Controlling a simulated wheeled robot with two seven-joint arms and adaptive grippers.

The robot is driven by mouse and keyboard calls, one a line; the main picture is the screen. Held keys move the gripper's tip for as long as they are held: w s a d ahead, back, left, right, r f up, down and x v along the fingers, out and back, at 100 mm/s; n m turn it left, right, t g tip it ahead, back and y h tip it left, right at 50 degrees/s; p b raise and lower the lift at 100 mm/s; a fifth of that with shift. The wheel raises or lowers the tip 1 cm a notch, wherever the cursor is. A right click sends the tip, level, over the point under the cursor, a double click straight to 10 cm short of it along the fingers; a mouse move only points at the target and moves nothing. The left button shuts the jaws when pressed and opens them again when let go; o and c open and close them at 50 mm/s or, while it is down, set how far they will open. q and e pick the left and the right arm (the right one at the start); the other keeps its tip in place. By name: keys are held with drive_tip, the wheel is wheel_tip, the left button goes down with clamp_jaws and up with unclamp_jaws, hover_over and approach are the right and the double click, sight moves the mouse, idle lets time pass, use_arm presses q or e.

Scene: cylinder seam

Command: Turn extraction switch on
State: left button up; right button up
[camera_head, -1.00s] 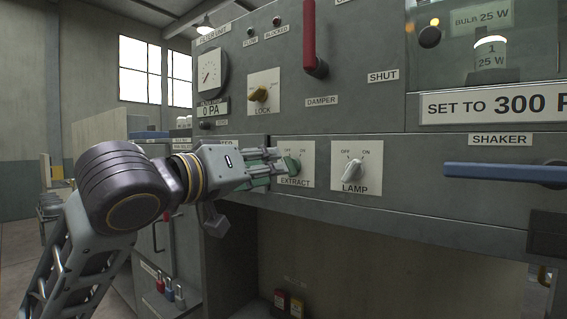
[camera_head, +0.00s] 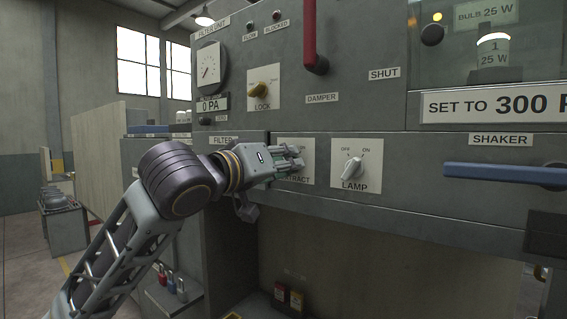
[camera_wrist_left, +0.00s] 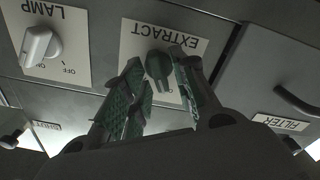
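The EXTRACT switch is a dark green knob (camera_wrist_left: 158,66) on a pale plate (camera_wrist_left: 130,45), seen upside down in the left wrist view. In the head view its plate (camera_head: 308,149) is partly covered by my left gripper (camera_head: 296,161), and the knob is hidden or hard to pick out. My left gripper (camera_wrist_left: 157,62) has its green-padded fingers apart, with the knob between the tips. I cannot tell whether either finger touches it. The knob's pointer lies toward the OFF/ON lettering, but its exact setting is unclear. My right gripper is not in view.
The white LAMP knob (camera_head: 352,168) is just right of the EXTRACT plate. A blue shaker bar (camera_head: 503,175) sticks out at right.

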use_arm(q)
clamp_jaws()
drive_tip(key=shift+m, duration=0.4)
drive_tip(key=shift+s+d+m+p, duration=0.1)
drive_tip(key=shift+m+p, duration=1.35)
drive_tip(key=shift+m, duration=1.35)
drive_tip(key=shift+d+m+p, duration=0.1)
drive_tip(key=shift+m+p, duration=1.3)
drive_tip(key=shift+m, duration=1.4)
